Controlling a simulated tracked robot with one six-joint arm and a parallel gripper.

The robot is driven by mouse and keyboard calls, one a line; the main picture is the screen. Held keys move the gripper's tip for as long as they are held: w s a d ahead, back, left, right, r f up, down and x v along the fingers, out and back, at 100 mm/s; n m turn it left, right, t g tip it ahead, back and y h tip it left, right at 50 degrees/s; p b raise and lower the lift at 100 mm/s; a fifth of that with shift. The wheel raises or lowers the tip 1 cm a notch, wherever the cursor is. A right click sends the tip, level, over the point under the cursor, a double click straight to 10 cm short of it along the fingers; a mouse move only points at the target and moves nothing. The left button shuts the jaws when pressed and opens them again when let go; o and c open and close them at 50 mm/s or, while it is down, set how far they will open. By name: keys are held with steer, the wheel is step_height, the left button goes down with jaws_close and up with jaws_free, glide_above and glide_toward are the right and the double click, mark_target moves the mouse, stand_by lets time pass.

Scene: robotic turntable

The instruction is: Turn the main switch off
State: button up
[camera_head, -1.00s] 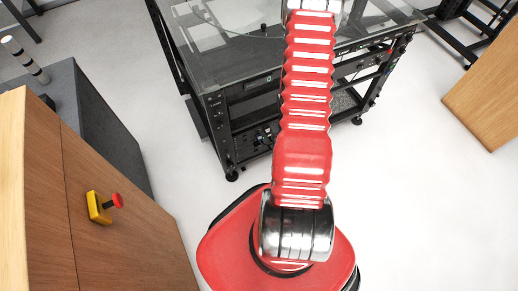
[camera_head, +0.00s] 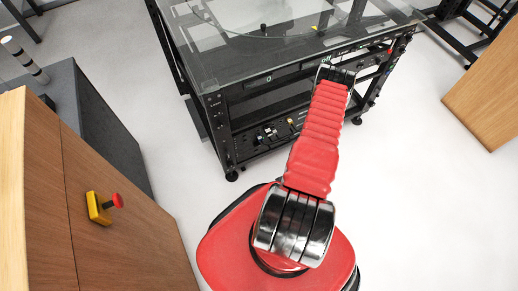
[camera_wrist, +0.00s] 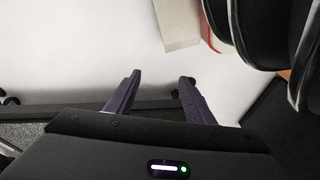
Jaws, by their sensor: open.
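The black-framed turntable rig (camera_head: 225,115) with a glass top stands ahead in the head view. Its front rail carries small controls and labels, one reading "off", and a small red control (camera_head: 390,51) sits near its right end. I cannot tell which control is the main switch. My red arm reaches up to the rig's front and hides part of it. My gripper is hidden in the head view. In the wrist view my gripper (camera_wrist: 161,78) is open, with two dark fingers spread and nothing between them. No switch shows clearly there.
A wooden cabinet (camera_head: 125,235) at the left bears a yellow box with a red button (camera_head: 100,207). A grey block (camera_head: 100,125) stands behind it. A wooden panel (camera_head: 490,100) is at the right. White floor (camera_head: 430,210) is clear at right front.

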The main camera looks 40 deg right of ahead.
mark_target(257, 145)
steer(key=w+a+f+t+h, duration=0.2)
steer(key=w+f+t, duration=0.1)
steer(key=w+t, duration=0.2)
steer(key=w+d+r+n+t+h, duration=0.1)
steer(key=w+d+r+t+h, duration=0.1)
steer(key=r, duration=0.5)
steer(key=w+d+t, duration=0.1)
steer(key=w+t, duration=0.1)
steer(key=w, duration=0.1)
steer(key=shift+d+r+n+t, duration=0.15)
steer(key=shift+d+n+t, duration=0.05)
steer(key=shift+n+t, duration=0.1)
steer(key=shift+w, duration=0.2)
steer(key=shift+x, duration=6.75)
